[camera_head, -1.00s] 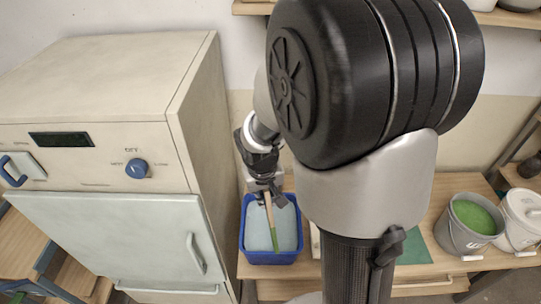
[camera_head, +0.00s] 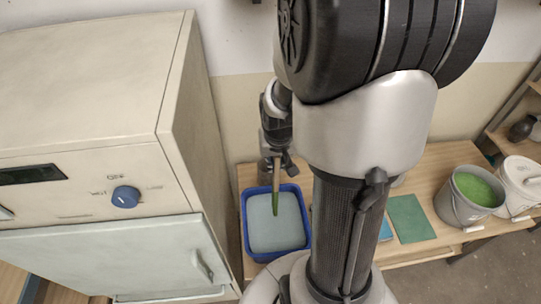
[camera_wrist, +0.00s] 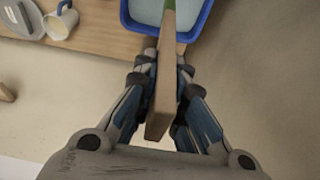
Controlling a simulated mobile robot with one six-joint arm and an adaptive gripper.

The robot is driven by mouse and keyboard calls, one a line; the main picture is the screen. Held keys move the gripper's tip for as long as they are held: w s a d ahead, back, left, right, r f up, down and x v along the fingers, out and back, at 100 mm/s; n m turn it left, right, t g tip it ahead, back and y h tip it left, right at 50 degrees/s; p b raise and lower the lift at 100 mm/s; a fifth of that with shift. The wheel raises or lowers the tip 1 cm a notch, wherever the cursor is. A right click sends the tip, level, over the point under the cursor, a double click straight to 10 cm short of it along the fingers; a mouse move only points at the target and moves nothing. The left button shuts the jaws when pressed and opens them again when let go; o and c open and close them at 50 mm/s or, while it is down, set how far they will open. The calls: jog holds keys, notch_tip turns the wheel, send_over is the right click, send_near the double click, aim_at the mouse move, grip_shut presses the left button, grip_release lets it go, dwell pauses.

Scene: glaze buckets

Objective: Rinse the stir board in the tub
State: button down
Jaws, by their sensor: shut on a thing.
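My gripper (camera_head: 277,160) is shut on the wooden stir board (camera_head: 276,185), with the board hanging down from its fingers. The board's lower end is green and shows over the pale liquid in the blue tub (camera_head: 247,238). I cannot tell whether the tip touches the liquid. In the wrist view the board (camera_wrist: 163,95) runs between the fingers of my gripper (camera_wrist: 163,72), and its far green end reaches over the tub (camera_wrist: 201,27). My arm covers part of the table right of the tub.
A grey bucket of green glaze (camera_head: 459,224) and a white lidded bucket (camera_head: 524,176) stand at the right. A green sheet (camera_head: 411,218) lies on the table (camera_head: 437,160). A large cream kiln-like cabinet (camera_head: 90,90) stands close at left. The wrist view shows a mug (camera_wrist: 62,24).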

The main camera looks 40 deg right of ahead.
jog(key=shift+s+f, duration=0.25)
jog(key=shift+f, duration=0.05)
jog(key=shift+f+b, duration=0.35)
jog(key=shift+b, duration=0.1)
jog(key=shift+b+x, duration=0.65)
jog(key=shift+x, duration=0.3)
notch_tip(320, 180, down, 12)
jog(key=b, duration=1)
jog(key=shift+a+r, duration=0.15)
jog(key=shift+s, duration=0.1)
